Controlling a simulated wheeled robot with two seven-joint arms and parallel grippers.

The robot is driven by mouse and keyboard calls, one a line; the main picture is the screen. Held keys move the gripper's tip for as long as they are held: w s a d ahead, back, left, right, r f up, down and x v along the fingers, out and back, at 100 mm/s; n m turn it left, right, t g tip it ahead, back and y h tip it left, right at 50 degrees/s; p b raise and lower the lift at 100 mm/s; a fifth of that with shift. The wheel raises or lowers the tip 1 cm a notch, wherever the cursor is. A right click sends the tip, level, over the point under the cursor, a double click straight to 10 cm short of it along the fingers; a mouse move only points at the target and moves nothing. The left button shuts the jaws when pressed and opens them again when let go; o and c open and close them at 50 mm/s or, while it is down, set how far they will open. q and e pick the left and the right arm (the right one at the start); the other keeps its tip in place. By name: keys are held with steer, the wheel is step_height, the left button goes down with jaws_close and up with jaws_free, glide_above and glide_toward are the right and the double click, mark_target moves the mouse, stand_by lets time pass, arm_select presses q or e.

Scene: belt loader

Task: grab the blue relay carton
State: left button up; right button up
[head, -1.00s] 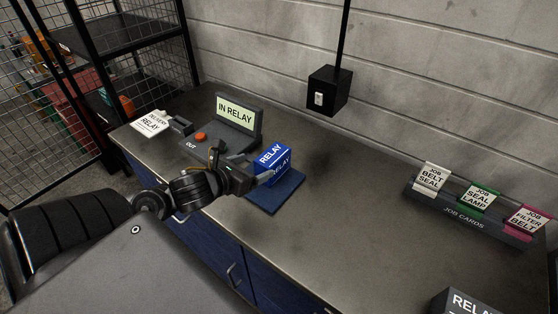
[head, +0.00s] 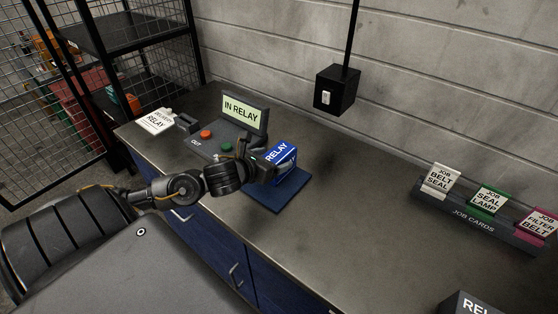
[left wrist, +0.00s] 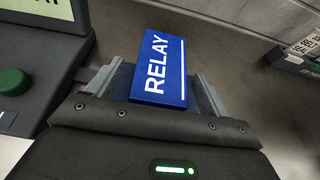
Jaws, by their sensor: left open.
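The blue relay carton (head: 282,153) stands on a dark blue pad (head: 283,195) on the counter, marked RELAY in white. In the left wrist view the carton (left wrist: 160,68) sits between the two grey fingers of my left gripper (left wrist: 163,85). In the head view my left gripper (head: 272,165) is at the carton, its near side partly hiding it. The gripper is open, with a finger on each side of the carton; whether either finger touches it I cannot tell. My right gripper is not in view.
A console (head: 226,140) with an IN RELAY screen and red and green buttons stands just left of the carton. A DELIVERY RELAY card (head: 156,121) lies farther left. A job card rack (head: 474,222) is at the right. The counter between is clear.

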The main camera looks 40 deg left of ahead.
arm_select(q)
steer(key=shift+x, duration=1.1)
steer(key=c, duration=1.2)
steer(key=shift+c, duration=0.2)
steer(key=shift+r, duration=0.55)
step_height(320, 180, up, 3)
steer(key=shift+s+a+f, duration=0.1)
steer(key=shift+a+f, duration=0.1)
steer(key=s+a+r+p, duration=0.3)
steer(key=s+a+r, duration=0.4)
steer(key=a+r, duration=0.2)
steer(key=shift+s+a+r+p, duration=0.15)
steer(key=shift+s+a+p, duration=0.15)
steer(key=shift+a, duration=0.85)
